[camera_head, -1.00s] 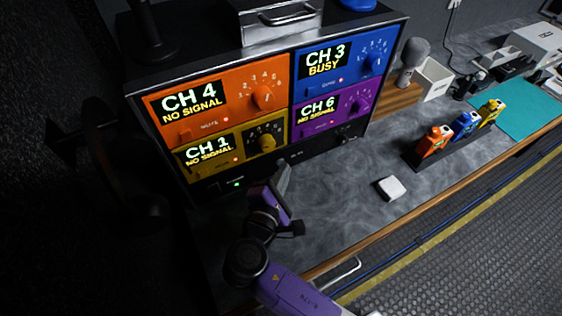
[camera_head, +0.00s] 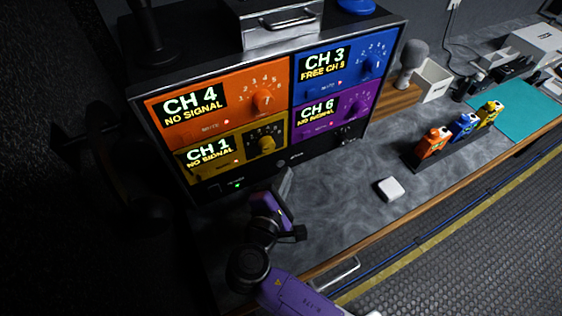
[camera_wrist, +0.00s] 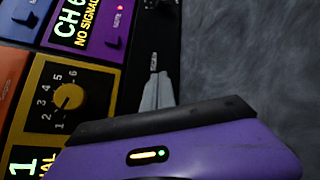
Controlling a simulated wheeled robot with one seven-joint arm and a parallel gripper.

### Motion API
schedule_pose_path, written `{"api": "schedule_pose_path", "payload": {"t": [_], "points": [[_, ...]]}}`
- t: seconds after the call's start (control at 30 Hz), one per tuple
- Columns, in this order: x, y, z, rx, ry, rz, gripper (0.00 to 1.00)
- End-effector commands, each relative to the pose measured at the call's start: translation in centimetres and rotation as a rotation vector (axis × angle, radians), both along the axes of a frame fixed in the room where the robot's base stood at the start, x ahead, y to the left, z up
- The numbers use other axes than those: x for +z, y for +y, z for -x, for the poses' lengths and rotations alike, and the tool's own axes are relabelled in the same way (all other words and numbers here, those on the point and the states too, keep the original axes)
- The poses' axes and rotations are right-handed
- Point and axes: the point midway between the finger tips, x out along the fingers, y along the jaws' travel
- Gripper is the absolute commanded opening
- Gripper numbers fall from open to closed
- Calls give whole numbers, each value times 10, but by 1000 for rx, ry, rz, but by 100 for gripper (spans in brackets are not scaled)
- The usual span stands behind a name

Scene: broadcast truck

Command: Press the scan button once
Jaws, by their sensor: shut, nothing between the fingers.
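The receiver rack (camera_head: 212,183) stands on the counter with several coloured channel panels. On its dark lower strip, a small round button (camera_head: 281,163) sits left of a tiny label that seems to read SCAN. My gripper (camera_head: 286,174) is shut and empty, just below and in front of that button, with a small gap apparent. In the wrist view my closed grey fingers (camera_wrist: 158,92) point at the dark strip, near the small label (camera_wrist: 154,62); the button is not visible there. The blue CH 3 display (camera_head: 322,66) reads FREE CH with a character that looks like 5.
The orange CH 4 (camera_head: 193,104), yellow CH 1 (camera_head: 209,153) and purple CH 6 (camera_head: 315,114) displays read NO SIGNAL. A white block (camera_head: 390,189) lies on the counter to the right, near a rack of coloured packs (camera_head: 433,143). The grey counter between is clear.

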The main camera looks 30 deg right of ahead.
Motion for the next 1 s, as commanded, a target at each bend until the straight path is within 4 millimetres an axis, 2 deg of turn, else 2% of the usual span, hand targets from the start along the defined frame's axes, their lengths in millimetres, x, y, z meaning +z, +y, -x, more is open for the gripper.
{"api": "schedule_pose_path", "payload": {"t": [0.43,1.0], "points": [[1,0,6,0,-1,-1,0],[1,0,52,1,-1,1,0]]}}
